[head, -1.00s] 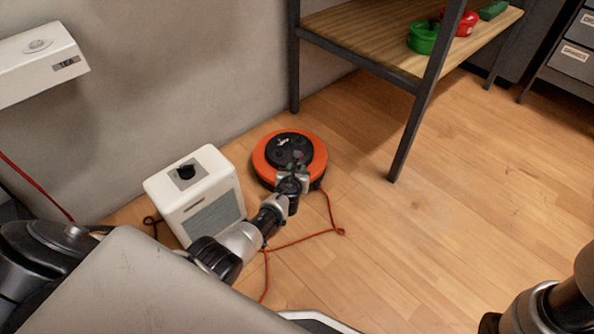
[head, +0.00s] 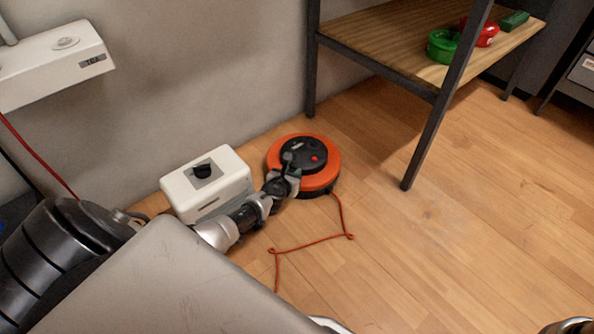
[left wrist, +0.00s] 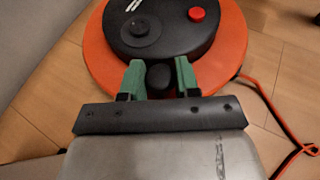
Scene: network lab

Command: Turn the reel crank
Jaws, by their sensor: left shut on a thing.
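The cable reel (head: 330,178) is an orange drum with a black hub, lying flat on the wooden floor near the wall. My left gripper (head: 288,170) is at the reel's near left edge and shut on the dark crank knob. In the left wrist view, the crank knob (left wrist: 160,78) stands between the two green fingertips of my left gripper (left wrist: 159,76), over the hub's edge. The black hub (left wrist: 168,38) carries a red button (left wrist: 196,14) and a round dark socket.
A white box heater (head: 225,180) stands close to the left of the reel, beside my left arm. A shelf with a dark metal leg (head: 430,130) stands to the right. An orange cable (head: 312,243) trails across the near floor. Floor at the right is clear.

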